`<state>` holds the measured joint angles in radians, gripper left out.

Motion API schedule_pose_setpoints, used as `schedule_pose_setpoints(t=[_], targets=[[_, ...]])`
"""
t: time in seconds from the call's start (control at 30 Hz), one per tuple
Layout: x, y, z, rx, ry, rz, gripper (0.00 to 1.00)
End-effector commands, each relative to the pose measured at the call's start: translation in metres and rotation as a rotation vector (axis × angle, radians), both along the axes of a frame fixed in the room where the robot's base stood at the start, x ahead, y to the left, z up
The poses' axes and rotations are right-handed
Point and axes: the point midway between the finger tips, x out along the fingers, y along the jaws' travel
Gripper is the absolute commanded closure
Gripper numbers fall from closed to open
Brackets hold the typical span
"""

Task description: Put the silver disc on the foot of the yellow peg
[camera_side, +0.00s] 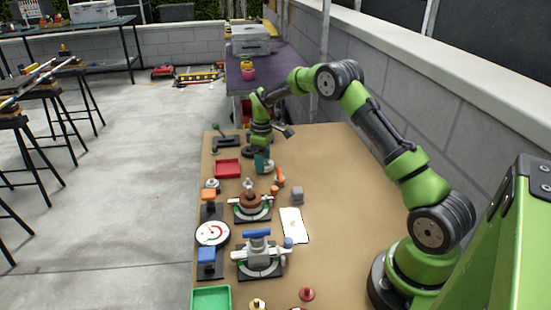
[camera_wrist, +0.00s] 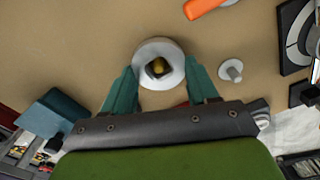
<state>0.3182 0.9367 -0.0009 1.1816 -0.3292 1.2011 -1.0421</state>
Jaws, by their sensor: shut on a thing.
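The silver disc (camera_wrist: 146,52) is a pale ring between the two teal fingers of my gripper (camera_wrist: 163,90) in the wrist view. My gripper is shut on it. The yellow peg (camera_wrist: 158,66) shows through the disc's dark central hole, roughly in line with it. From this view straight down I cannot tell how far down the peg the disc is. The peg's foot is hidden under the disc. In the side view my gripper (camera_side: 262,162) is low over the far part of the table, beside the red tray; the disc and peg are too small to make out there.
A small grey peg on a round foot (camera_wrist: 231,72) stands right of the disc. An orange handle (camera_wrist: 205,6) lies above it. The red tray (camera_side: 227,168), valves and a gauge (camera_side: 212,233) line the table's left side. The table's right side is mostly clear.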

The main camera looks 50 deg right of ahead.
Motion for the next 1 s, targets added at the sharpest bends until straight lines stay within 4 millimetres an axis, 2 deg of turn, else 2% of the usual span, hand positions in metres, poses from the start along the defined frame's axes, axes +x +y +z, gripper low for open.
schedule_pose_setpoints(t=[0.4, 0.43, 0.6, 0.8, 0.9, 1.0], targets=[[0.0001, -0.0001, -0.0041, -0.001, -0.001, 0.0, 0.74], [0.0003, -0.0001, -0.0039, -0.001, -0.001, 0.0, 0.37], [0.0001, -0.0001, -0.0038, -0.001, -0.001, 0.0, 0.12], [0.0001, -0.0001, -0.0038, 0.0, 0.0, 0.0, 0.12], [0.0, 0.0, -0.0041, 0.0, 0.0, 0.0, 0.0], [0.0, 0.0, -0.004, 0.0, 0.0, 0.0, 0.0]])
